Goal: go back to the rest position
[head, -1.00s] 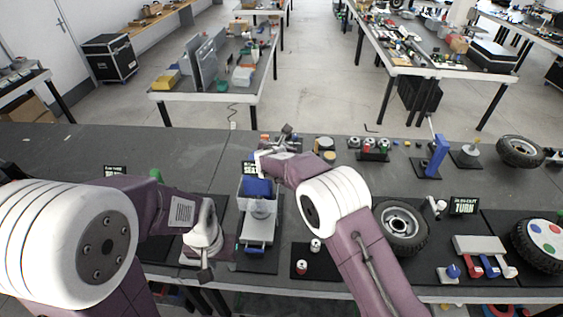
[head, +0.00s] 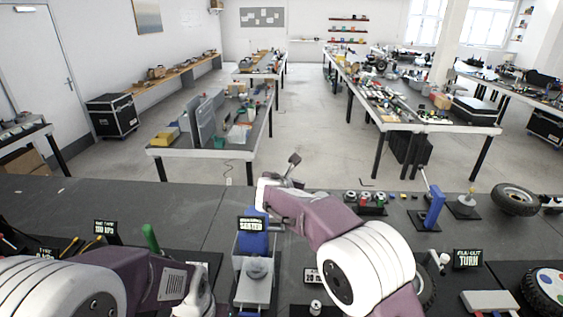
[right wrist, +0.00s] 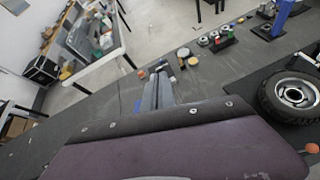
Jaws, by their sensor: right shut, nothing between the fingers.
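My right arm reaches up from the lower right in the head view over the dark worktable (head: 110,196). My right gripper (head: 293,162) is raised above the table's far part, small and partly hidden behind its wrist. In the right wrist view its fingers (right wrist: 158,84) are together with nothing between them. My left arm lies low at the lower left. Its wrist shows at the bottom edge, and the left gripper is outside the picture.
A blue and grey fixture with a display (head: 250,224) stands between my arms. A blue post (head: 436,207), a black wheel (head: 514,200) and a "TURN" display (head: 467,259) are to the right. A green-handled tool (head: 151,238) stands near my left arm.

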